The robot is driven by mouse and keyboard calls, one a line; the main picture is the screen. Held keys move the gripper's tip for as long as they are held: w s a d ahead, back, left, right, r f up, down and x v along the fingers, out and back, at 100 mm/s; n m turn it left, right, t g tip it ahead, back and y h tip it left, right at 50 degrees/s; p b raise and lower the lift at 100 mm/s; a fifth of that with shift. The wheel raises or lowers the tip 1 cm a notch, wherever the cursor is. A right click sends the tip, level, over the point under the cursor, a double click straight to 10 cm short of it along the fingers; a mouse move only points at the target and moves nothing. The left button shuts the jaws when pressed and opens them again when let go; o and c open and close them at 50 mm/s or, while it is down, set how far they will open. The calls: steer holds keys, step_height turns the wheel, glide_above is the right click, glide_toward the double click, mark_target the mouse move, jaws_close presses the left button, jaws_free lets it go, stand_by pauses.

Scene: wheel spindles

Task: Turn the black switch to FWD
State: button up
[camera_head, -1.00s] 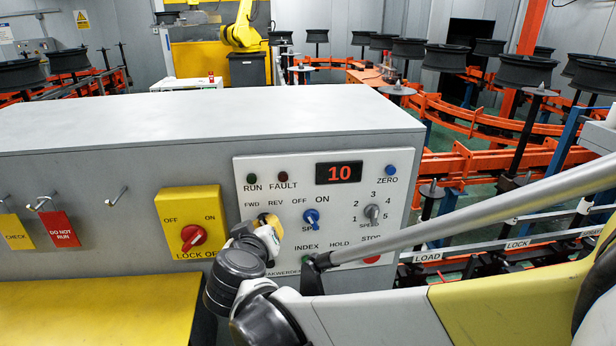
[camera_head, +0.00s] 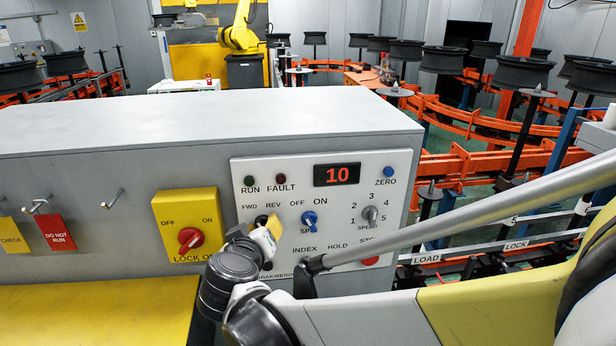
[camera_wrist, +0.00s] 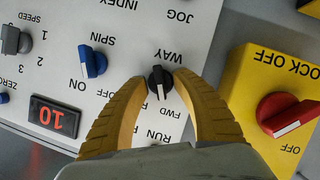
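The black switch (camera_wrist: 160,83) is a round knob with a white pointer line, under the WAY label in the upside-down wrist view. Its pointer aims down the picture, to the left of the FWD label. My gripper (camera_wrist: 161,78) has its two yellow fingers spread, one on each side of the knob; small gaps seem to show, but contact is unclear. In the head view the top of the black switch (camera_head: 262,219) shows just above my gripper (camera_head: 270,232), between the FWD and REV labels. The REV label is hidden in the wrist view.
The panel (camera_head: 410,165) also carries a blue SPIN knob (camera_head: 309,217), a grey speed knob (camera_head: 370,213), a display reading 10 (camera_head: 337,174) and small buttons. A yellow lock-off box with a red switch (camera_head: 190,240) stands to the left.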

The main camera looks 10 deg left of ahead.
steer(key=shift+s, duration=0.1)
steer(key=v, duration=1.1)
steer(key=shift+s+r, duration=0.25)
steer(key=shift+s, duration=0.15)
steer(key=d+f+m+g+h+b, duration=0.1)
steer(key=d+f+m+g, duration=0.15)
steer(key=d, duration=0.85)
steer(key=d+f+m+g+h+b, duration=0.15)
steer(key=d+f, duration=0.25)
steer(key=d, duration=0.7)
steer(key=s+d+f+m+g+y, duration=0.1)
steer(key=s+d+f, duration=0.1)
steer(key=s+d, duration=0.2)
steer(key=s+d+f+m+g+b, duration=0.1)
steer(key=s+d+f, duration=0.2)
steer(key=d, duration=0.5)
steer(key=shift+s+f+g+y, duration=0.25)
steer(key=shift+s+g+y, duration=0.15)
steer(key=shift+s, duration=0.5)
